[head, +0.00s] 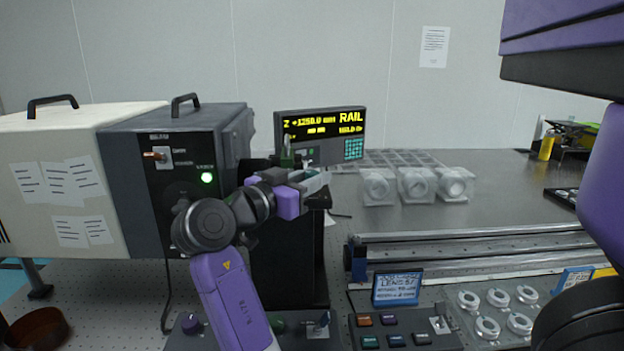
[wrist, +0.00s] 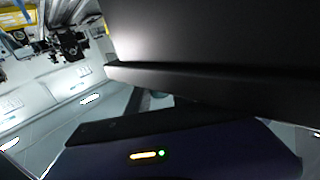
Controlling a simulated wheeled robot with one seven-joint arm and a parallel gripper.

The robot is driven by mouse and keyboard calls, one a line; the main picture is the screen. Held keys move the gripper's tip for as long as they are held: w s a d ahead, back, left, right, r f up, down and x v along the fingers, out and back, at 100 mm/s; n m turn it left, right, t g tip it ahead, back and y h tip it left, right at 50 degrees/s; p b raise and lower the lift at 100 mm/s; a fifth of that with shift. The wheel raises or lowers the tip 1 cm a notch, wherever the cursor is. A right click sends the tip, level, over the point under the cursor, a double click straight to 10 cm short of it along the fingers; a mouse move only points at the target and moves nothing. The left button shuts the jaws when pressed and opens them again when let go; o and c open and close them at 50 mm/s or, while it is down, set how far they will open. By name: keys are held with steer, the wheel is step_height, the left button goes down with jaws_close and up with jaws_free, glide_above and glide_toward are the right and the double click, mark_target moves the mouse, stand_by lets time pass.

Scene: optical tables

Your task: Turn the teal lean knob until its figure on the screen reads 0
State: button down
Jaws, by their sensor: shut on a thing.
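The screen (head: 320,134) stands behind my gripper in the head view. It shows yellow figures, with "Z +1250.0 mm" and "RAIL" in the top line; the smaller lines below are partly covered and too small to read surely. My gripper (head: 310,184) is at the top of a black stand (head: 290,265), in front of the screen's lower edge. It is shut on a small part there, mostly hidden by the fingers. I cannot make out the teal lean knob clearly. In the wrist view a dark surface (wrist: 220,35) fills the upper right, and no knob shows.
A grey-black box (head: 178,210) with a lit green lamp stands left of my arm. Clear cube mounts (head: 417,186) sit on the table at right, behind a metal rail (head: 470,247). A control panel with a purple knob (head: 190,323) is in front.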

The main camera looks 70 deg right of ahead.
steer(key=c, duration=1.1)
jaws_free()
steer(key=shift+f, duration=0.15)
steer(key=shift+b+v, duration=0.35)
steer(key=shift+v, duration=3.5)
